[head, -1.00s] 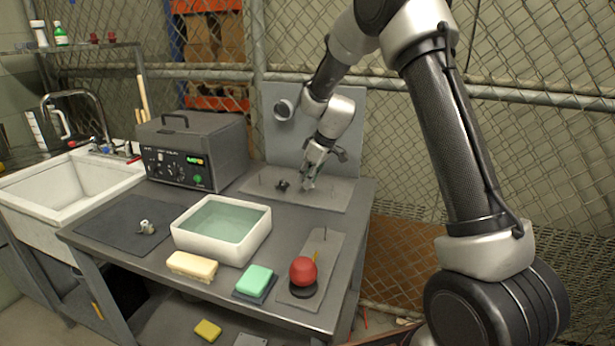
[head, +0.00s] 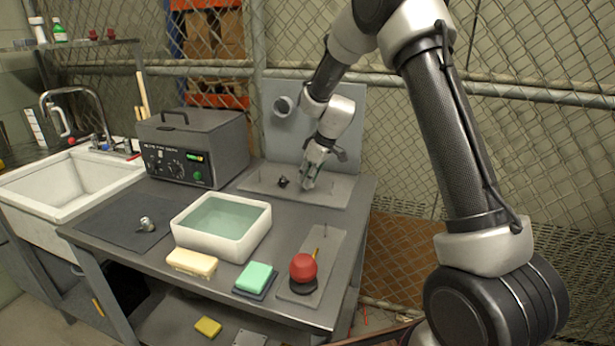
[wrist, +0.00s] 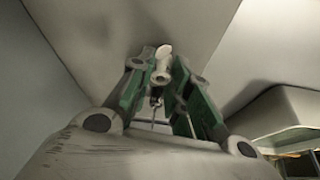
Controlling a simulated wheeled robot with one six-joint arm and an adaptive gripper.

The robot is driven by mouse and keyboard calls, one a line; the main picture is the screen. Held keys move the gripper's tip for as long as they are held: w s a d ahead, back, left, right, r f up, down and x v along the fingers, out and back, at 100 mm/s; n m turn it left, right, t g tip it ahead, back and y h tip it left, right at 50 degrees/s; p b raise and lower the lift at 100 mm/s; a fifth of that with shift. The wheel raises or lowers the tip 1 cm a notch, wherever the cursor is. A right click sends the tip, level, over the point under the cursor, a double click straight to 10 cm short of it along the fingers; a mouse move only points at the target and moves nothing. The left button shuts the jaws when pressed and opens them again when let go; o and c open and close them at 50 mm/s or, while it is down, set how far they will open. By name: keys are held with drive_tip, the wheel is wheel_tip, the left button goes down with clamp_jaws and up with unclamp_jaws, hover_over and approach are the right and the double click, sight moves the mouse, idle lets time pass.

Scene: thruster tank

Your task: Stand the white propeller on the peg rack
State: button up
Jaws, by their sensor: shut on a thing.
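The white propeller (wrist: 162,68) is between the green-sided fingers of my gripper (wrist: 160,80) in the wrist view. My gripper is shut on it. A thin upright peg (wrist: 153,118) shows near it in that view; I cannot tell whether the propeller is around the peg or beside it. In the head view my gripper (head: 308,184) is low over the grey peg rack plate (head: 335,190) at the back of the bench. The propeller is too small and covered to make out there. A small dark propeller-like piece (head: 282,182) is on the rack, left of my gripper.
A grey panel (head: 350,120) stands behind the rack. A grey machine (head: 195,150) is to the left. A white water tank (head: 205,245) stands in front. A sponge (head: 192,262), green block (head: 257,275) and red ball (head: 303,267) line the front. A small metal part (head: 147,223) lies on the mat.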

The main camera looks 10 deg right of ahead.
drive_tip(key=shift+f, duration=0.45)
idle(0.3)
drive_tip(key=o, duration=0.9)
drive_tip(key=shift+c, duration=0.2)
wheel_tip(320, 180, up, 8)
idle(0.4)
drive_tip(key=shift+m, duration=0.3)
